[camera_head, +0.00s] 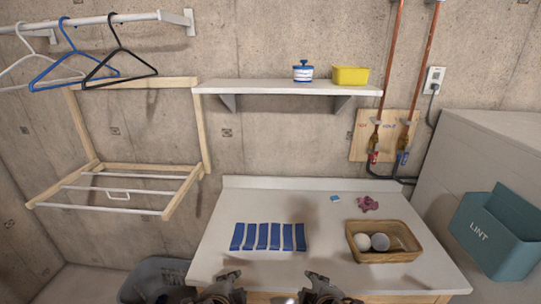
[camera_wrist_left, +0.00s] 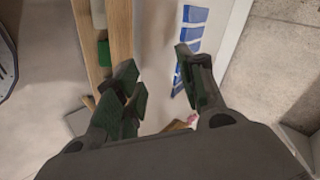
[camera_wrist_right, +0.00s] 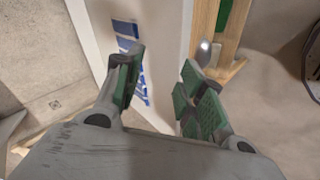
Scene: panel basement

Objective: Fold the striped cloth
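The striped cloth (camera_head: 269,237), with blue and white stripes, lies flat on the white counter, left of its middle. It also shows partly behind a finger in the left wrist view (camera_wrist_left: 191,40) and in the right wrist view (camera_wrist_right: 128,40). My left gripper (camera_head: 232,276) is at the counter's front edge, just in front of the cloth, apart from it. Its fingers are spread and empty in the left wrist view (camera_wrist_left: 155,75). My right gripper (camera_head: 316,278) is at the front edge, to the right of the cloth. Its fingers are spread and empty in the right wrist view (camera_wrist_right: 165,65).
A wicker basket (camera_head: 359,255) with pale round items stands at the counter's right. A crumpled pink cloth (camera_head: 368,204) and small blue item (camera_head: 335,198) lie behind it. A grey bin (camera_head: 157,278) stands at lower left. The counter (camera_head: 250,197) behind the striped cloth is clear.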

